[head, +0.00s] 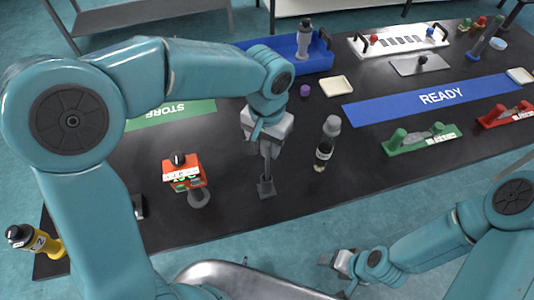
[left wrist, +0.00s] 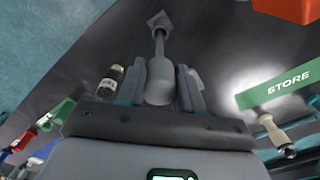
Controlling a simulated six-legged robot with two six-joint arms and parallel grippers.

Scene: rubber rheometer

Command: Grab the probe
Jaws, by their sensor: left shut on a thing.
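The probe (head: 266,186) is a grey tool with a thin shaft and a flat square end. My left gripper (head: 262,140) is shut on its upper part, and the shaft points down toward the black table. In the left wrist view the probe's rounded grey handle (left wrist: 159,82) sits between the two fingers, with the shaft and square end beyond it. I cannot tell whether the square end touches the table. My right gripper (head: 338,262) is low at the front, off the table edge; its fingers are too small to read.
An orange box (head: 184,172) stands left of the probe. A small dark-and-pale bottle (head: 323,154) stands to its right, with a grey piece (head: 331,126) behind. A green holder (head: 420,138), red holder (head: 506,115) and blue tray (head: 320,60) stand farther off. The table front between is clear.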

